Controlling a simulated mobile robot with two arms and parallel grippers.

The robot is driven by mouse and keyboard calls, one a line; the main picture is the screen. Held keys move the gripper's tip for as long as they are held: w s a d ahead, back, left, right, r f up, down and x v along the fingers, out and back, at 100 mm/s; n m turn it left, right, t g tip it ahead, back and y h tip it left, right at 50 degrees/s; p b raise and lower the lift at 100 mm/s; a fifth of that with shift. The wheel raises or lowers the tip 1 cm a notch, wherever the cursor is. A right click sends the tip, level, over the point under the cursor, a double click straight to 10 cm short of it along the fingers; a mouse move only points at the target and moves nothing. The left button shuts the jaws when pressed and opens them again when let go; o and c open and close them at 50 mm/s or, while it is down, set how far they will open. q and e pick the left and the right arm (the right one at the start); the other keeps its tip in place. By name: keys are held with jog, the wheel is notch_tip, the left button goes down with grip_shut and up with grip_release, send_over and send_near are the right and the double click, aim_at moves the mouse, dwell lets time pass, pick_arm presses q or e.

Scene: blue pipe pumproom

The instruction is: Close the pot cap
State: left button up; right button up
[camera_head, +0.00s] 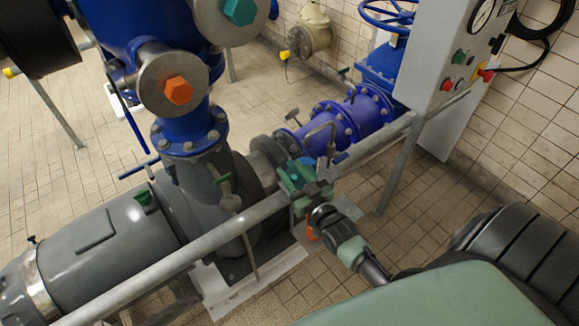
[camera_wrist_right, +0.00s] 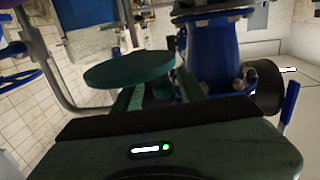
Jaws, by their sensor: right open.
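My right gripper (camera_head: 303,178) is beside the grey pump, just above the slanting grey rail. Its arm comes in from the lower right. In the right wrist view its two green fingers (camera_wrist_right: 160,88) stand apart. A flat, round teal disc (camera_wrist_right: 128,68), which looks like the cap, lies right in front of the fingers and partly covers them. I cannot tell whether they touch it. In the head view only a small teal patch (camera_head: 306,162) shows at the fingers. The pot under the cap cannot be made out. My left gripper is not in view.
The grey rail (camera_head: 215,237) crosses in front of the pump. Blue pipes (camera_head: 345,118) run behind the gripper to the upper right. A grey control box (camera_head: 445,65) stands at the right. Tiled floor (camera_head: 440,190) is bare below the box.

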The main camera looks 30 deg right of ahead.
jog(key=shift+w+a, duration=0.25)
jog(key=shift+w, duration=0.5)
jog(key=shift+s+d, duration=0.1)
jog(key=shift+s, duration=0.05)
jog(key=shift+c, duration=0.7)
grip_shut()
